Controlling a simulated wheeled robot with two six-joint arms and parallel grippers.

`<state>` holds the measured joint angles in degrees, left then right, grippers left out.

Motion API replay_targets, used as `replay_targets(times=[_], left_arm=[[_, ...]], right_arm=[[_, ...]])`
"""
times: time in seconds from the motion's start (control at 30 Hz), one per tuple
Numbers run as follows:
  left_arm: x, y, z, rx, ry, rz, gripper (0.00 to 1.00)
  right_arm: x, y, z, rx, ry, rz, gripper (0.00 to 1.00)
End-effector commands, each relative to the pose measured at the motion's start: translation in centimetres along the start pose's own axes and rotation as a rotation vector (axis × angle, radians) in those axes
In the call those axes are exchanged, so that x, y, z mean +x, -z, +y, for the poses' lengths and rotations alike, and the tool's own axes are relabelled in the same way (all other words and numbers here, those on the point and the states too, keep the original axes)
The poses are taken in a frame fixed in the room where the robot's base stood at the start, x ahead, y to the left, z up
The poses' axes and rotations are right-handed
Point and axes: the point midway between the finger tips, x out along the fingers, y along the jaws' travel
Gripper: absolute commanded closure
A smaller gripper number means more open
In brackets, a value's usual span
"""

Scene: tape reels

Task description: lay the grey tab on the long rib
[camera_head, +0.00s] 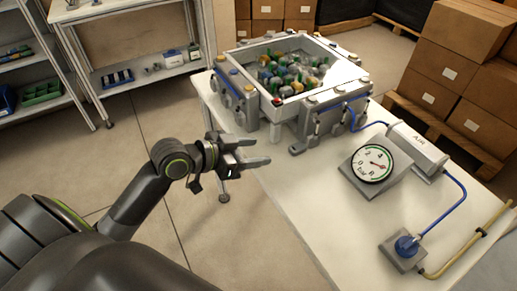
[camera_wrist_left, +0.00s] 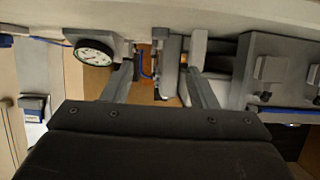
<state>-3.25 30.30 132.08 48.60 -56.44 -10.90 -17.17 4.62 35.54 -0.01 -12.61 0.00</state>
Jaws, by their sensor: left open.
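My left gripper (camera_head: 260,150) is open and empty in the head view. It is in the air just off the table's left edge, in front of the grey clamp fixture. In the left wrist view its two fingers (camera_wrist_left: 160,70) stand apart, with grey fixture parts (camera_wrist_left: 168,75) showing beyond the gap. I cannot pick out the grey tab or the long rib for certain among the many grey parts. The fixture has a left grey block (camera_head: 236,95) and a front grey block (camera_head: 325,122), each with a blue strip. My right gripper is not in view.
A white-framed tray (camera_head: 345,72) of mixed small parts sits within the fixture. A dial gauge (camera_head: 372,164), a grey cylinder (camera_head: 416,148) and a blue hose (camera_head: 458,190) occupy the table's right side. The white table (camera_head: 300,200) is bare at front left. Cartons (camera_head: 450,75) stand behind.

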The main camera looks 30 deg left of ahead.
Motion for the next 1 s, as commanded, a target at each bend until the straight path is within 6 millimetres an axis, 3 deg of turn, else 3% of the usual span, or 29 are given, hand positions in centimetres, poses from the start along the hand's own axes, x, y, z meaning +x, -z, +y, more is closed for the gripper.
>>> replay_targets(times=[0.23,0.47,0.67,1.0], left_arm=[[-3.1,4.2,-0.1,0.006,-0.007,-0.119,0.47],[-4.2,5.1,-0.2,-0.001,0.001,-0.195,0.47],[-2.4,4.5,-0.2,-0.007,0.0,-0.195,0.47],[2.2,3.6,-0.1,-0.008,-0.001,-0.196,0.47]], right_arm=[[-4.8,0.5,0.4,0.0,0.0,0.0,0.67],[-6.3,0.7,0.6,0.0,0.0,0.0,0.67],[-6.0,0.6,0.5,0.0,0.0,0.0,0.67],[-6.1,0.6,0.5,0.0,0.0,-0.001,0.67]])
